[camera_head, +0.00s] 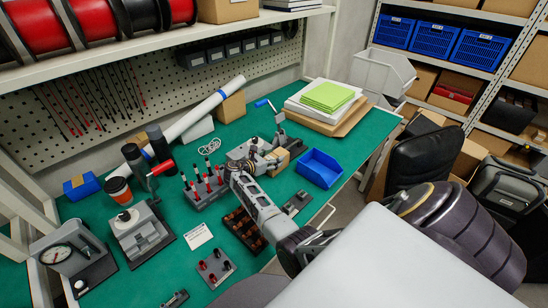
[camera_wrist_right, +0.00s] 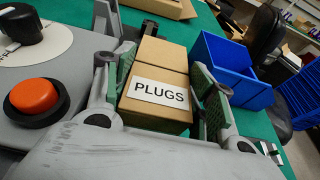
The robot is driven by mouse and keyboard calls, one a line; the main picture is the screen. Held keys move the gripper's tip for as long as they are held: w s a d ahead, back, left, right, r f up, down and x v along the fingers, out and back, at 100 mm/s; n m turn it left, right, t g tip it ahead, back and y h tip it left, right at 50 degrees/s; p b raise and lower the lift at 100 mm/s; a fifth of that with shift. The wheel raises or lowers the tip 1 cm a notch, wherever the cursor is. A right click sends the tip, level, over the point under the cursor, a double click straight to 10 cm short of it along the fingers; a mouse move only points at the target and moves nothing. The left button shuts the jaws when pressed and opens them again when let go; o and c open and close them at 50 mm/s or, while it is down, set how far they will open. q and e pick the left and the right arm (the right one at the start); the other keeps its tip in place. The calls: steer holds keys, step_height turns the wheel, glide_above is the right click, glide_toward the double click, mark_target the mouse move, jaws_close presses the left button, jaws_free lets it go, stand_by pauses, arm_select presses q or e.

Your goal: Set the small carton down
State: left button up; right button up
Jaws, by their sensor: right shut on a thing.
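The small carton (camera_wrist_right: 157,82) is brown with a white PLUGS label, in the right wrist view. A dark line crosses its top; I cannot tell whether the far part is a second box. My right gripper (camera_wrist_right: 163,76) is shut on the carton, with a green-padded finger on each side. In the head view the tan carton (camera_head: 293,147) shows partly, beside the grey lever device and left of the blue bin. I cannot tell whether its underside touches the green bench top (camera_head: 238,262). My left gripper is not in view.
An open blue bin (camera_head: 319,169) stands right of the carton; it also shows in the right wrist view (camera_wrist_right: 235,72). A grey unit with an orange button (camera_wrist_right: 34,97) is close on the left. Green pads (camera_head: 328,96) on papers lie behind.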

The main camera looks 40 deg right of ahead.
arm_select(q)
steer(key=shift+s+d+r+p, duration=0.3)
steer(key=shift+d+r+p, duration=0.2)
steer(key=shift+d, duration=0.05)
arm_select(e)
steer(key=shift+r, duration=4.95)
steer(key=shift+f, duration=0.1)
